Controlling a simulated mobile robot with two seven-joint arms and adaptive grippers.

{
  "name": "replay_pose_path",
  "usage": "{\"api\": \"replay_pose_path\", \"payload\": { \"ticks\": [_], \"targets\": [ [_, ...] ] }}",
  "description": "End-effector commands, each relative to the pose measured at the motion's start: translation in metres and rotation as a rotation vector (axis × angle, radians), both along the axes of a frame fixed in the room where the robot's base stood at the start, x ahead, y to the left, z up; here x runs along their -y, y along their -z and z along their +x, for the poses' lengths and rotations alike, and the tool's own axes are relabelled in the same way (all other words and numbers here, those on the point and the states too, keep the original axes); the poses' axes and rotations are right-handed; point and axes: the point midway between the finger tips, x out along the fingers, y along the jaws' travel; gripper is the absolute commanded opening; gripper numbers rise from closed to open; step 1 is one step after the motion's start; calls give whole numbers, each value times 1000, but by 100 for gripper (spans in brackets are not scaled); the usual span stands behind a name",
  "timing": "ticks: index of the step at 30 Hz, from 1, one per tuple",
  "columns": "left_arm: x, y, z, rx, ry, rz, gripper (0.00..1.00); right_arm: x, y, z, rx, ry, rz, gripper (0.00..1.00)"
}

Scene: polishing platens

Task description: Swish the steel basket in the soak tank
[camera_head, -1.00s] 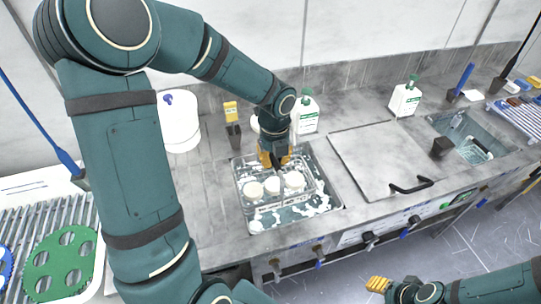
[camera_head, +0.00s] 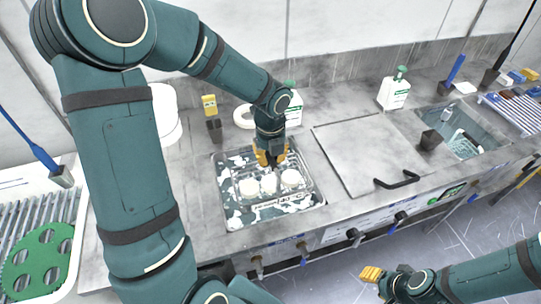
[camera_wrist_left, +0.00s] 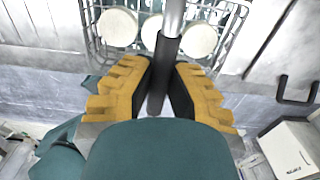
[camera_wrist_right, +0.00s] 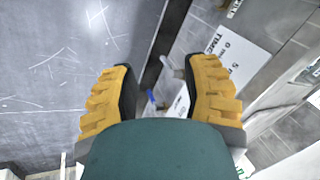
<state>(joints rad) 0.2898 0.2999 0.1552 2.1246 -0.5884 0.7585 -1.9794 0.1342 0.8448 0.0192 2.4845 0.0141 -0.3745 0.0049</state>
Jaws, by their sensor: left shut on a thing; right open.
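The steel basket (camera_head: 262,205) is a wire basket holding pale round pieces (camera_head: 269,183). In the left wrist view the dark handle grip (camera_wrist_left: 161,70) is between the yellow fingers, and the basket wires (camera_wrist_left: 232,35) show beyond. My right gripper (camera_head: 371,274) is open and empty, low in front of the counter.
A flat lid (camera_head: 365,150) with a black handle (camera_head: 397,180) lies right of the tank. A second basin (camera_head: 465,135) is farther right. A pump bottle (camera_head: 393,92), a white tub (camera_head: 165,115) and a yellow-topped item (camera_head: 210,105) stand behind. A green perforated disc (camera_head: 40,262) lies at left.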

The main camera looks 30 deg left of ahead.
Motion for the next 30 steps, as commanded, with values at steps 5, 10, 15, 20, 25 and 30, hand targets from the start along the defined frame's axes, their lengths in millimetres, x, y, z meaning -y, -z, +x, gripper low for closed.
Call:
{"api": "replay_pose_path", "payload": {
  "ticks": [5, 10, 15, 20, 25, 30],
  "targets": [
    [0, 21, 1, 3, 0, 0, 0, -1, 22, -2, -5, -4, -1, 47],
    [0, 36, 0, 1, 0, 0, 0, -2, 36, -5, -12, -9, -1, 47],
    [0, 52, 0, 0, 0, 0, 0, -2, 45, -8, -20, -16, 1, 47],
    [0, 67, 0, 1, 0, 0, 0, -3, 54, -12, -27, -22, 3, 47],
    [0, 84, 0, 1, 1, 1, 0, -4, 65, -15, -34, -28, 5, 47],
    [0, 101, 1, 1, -1, 0, 0, -4, 75, -18, -41, -33, 7, 47]
  ]
}}
